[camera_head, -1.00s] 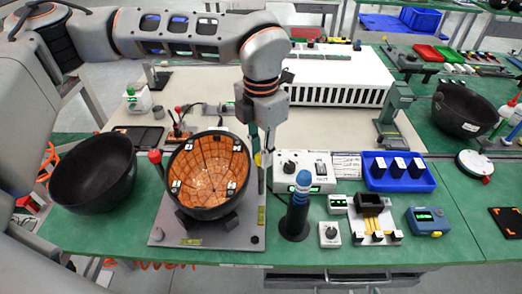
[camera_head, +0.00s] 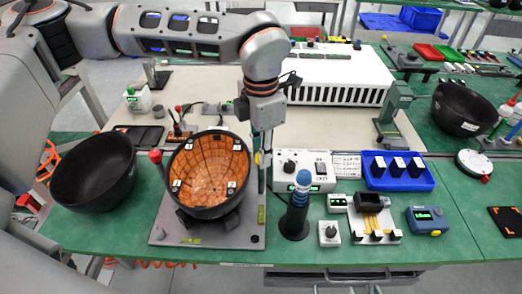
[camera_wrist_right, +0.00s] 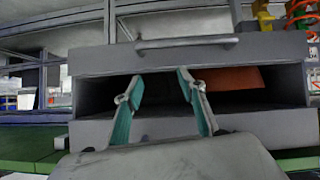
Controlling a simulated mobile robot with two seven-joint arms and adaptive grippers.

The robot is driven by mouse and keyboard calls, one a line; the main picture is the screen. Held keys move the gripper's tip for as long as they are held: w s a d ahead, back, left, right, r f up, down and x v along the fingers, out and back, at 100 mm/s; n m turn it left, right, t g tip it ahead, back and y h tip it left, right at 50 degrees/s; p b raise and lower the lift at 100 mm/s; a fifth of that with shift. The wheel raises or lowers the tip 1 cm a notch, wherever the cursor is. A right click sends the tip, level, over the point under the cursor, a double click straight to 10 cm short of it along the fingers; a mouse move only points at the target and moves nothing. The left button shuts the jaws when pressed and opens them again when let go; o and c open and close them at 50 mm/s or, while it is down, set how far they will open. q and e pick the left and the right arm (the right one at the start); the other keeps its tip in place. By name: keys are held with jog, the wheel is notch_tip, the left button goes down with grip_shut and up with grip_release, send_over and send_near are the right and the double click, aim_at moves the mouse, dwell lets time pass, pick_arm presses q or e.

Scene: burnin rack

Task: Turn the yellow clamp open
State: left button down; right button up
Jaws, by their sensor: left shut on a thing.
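A dark bowl with an orange, grid-lined inside (camera_head: 208,172) stands on a grey base plate (camera_head: 225,237) on the green bench. My left gripper (camera_head: 263,160) points down at the bowl's right edge. A small yellow part, the yellow clamp (camera_head: 258,158), shows at its fingertips. The left fingers are shut on it, and they partly hide it, so its exact angle cannot be told. My right gripper (camera_wrist_right: 155,82) is open and empty in the right wrist view, its teal-padded fingers apart in front of a grey open compartment (camera_wrist_right: 190,58).
An empty black bowl (camera_head: 93,175) stands at the left. A control box (camera_head: 303,172), a dark post with a blue top (camera_head: 300,195) and a blue tray (camera_head: 398,172) stand right of the left gripper. A white slotted box (camera_head: 335,75) is behind.

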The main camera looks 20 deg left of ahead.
pick_arm(q)
jog(key=c, duration=1.8)
grip_release()
notch_tip(320, 180, up, 12)
jog(key=shift+r, duration=0.1)
